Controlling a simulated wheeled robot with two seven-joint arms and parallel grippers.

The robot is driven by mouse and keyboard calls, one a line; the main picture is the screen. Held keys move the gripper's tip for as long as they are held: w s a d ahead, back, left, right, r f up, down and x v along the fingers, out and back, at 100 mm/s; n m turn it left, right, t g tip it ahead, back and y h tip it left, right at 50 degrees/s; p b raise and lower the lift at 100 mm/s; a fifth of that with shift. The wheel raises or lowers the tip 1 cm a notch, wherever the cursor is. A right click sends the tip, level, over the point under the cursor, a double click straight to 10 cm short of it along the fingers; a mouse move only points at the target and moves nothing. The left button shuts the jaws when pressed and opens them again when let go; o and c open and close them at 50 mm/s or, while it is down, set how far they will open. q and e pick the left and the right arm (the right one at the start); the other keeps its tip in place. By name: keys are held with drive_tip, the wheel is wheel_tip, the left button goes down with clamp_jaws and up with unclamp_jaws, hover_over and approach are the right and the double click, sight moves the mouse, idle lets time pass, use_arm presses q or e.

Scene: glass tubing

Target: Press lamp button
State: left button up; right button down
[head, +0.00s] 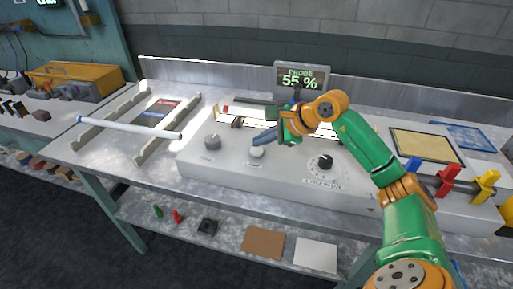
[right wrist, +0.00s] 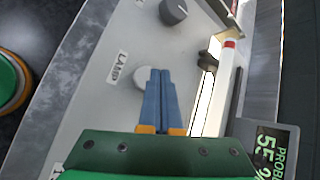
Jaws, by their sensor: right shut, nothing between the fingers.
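The lamp button (head: 257,151) is a small white round knob on the sloped face of the grey console (head: 200,165). In the right wrist view the button (right wrist: 141,77) sits beside the LAMP label (right wrist: 117,66). My right gripper (head: 257,136) is shut and empty, its blue fingers together. In the right wrist view the fingertips (right wrist: 160,71) are just beside the button and overlap its right edge. I cannot tell whether they touch it. My left gripper is not in view.
A grey knob (head: 212,142) is left of the button, and a black dial (head: 325,162) is to its right. A white tube with a red end (head: 245,111) lies behind. A display (head: 302,79) reads 55 %. Another tube (head: 130,127) rests on a rack at left.

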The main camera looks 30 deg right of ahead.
sight(261, 151)
wheel_tip(261, 151, up, 6)
drive_tip(key=p, duration=0.5)
drive_tip(key=shift+f, duration=0.1)
